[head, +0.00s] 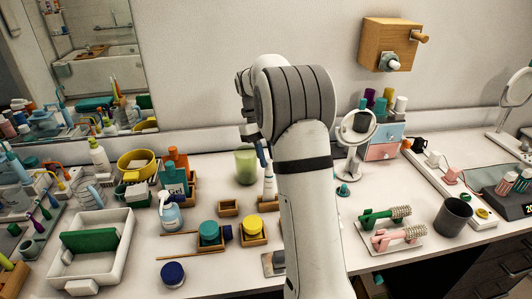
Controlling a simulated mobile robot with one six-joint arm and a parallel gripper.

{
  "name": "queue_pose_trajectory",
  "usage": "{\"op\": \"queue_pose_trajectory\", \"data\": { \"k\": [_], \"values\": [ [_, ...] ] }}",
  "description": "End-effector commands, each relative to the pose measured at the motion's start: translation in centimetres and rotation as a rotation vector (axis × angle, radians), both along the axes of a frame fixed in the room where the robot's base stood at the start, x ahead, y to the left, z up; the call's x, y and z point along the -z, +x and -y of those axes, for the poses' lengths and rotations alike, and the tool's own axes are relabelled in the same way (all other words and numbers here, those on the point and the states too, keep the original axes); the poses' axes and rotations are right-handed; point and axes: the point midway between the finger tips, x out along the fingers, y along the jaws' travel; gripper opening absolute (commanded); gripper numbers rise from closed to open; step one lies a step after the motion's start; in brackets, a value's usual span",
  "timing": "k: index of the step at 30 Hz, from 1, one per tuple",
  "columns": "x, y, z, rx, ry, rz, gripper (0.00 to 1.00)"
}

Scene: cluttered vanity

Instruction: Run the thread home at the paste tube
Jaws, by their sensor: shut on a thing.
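A slim white tube (268,184), which looks like the paste tube, stands upright in a small wooden holder (266,203) just left of my arm. A narrow blue piece (262,154), apparently its cap, shows directly above it. My gripper (258,140) is above the tube, largely hidden behind my own wrist and forearm. It is shut on what looks like the cap. I cannot tell whether cap and tube touch, or how the threads sit.
A green cup (246,166) stands close behind the tube. Yellow-lidded (253,228) and teal-lidded (209,232) jars stand in front, left of my arm. A round mirror (357,126) stands to the right. A white tray (90,250) lies far left. Bare counter shows at front centre-left.

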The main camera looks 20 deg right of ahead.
Motion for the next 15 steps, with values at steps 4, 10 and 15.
{"op": "queue_pose_trajectory", "data": {
  "k": [4, 10, 15],
  "values": [
    [0.08, 0.0, -0.09, -0.006, 0.0, 0.001, 0.05],
    [0.08, 0.0, -0.09, -0.007, -0.001, 0.001, 0.25],
    [0.08, 0.0, -0.09, -0.008, -0.001, 0.001, 0.39]
  ]
}}
